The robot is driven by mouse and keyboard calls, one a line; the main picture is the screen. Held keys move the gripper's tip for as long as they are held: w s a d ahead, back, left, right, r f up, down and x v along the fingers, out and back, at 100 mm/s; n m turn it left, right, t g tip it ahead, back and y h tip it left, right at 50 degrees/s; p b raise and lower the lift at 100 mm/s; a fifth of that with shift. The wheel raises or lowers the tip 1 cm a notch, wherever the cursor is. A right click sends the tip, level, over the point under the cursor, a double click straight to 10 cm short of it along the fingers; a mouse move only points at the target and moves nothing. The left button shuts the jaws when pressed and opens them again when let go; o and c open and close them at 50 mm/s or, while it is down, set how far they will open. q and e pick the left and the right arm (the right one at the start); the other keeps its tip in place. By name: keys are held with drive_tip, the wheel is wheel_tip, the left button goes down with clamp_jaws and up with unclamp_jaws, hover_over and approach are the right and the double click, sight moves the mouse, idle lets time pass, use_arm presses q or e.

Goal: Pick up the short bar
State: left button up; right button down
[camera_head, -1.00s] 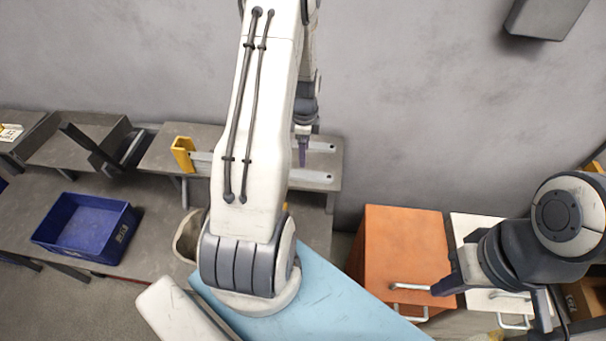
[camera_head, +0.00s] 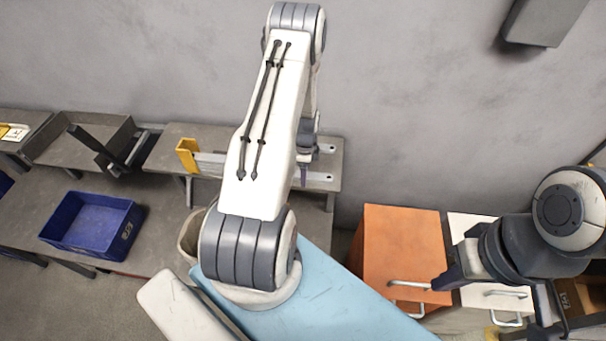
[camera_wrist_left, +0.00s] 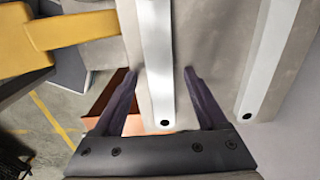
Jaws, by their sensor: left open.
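Two pale metal bars lie side by side on the bench. In the left wrist view one bar (camera_wrist_left: 157,50), with a hole near its end, runs between the fingers of my left gripper (camera_wrist_left: 160,74). The gripper is open, with one purple finger on each side. I cannot tell whether they touch it. The other bar (camera_wrist_left: 268,58) lies to the right. I cannot tell which is shorter. In the head view my left arm hides most of the left gripper and the middle of the near bar (camera_head: 318,177). My right gripper (camera_head: 490,295) is over the cabinets, its jaws unclear.
A yellow bracket (camera_head: 187,155) stands at the bars' left end on the grey bench (camera_head: 165,142). A blue crate (camera_head: 92,222) sits at left. An orange cabinet (camera_head: 400,245) stands to the right. A wall rises behind the bench.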

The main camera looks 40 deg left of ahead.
use_arm(q)
clamp_jaws()
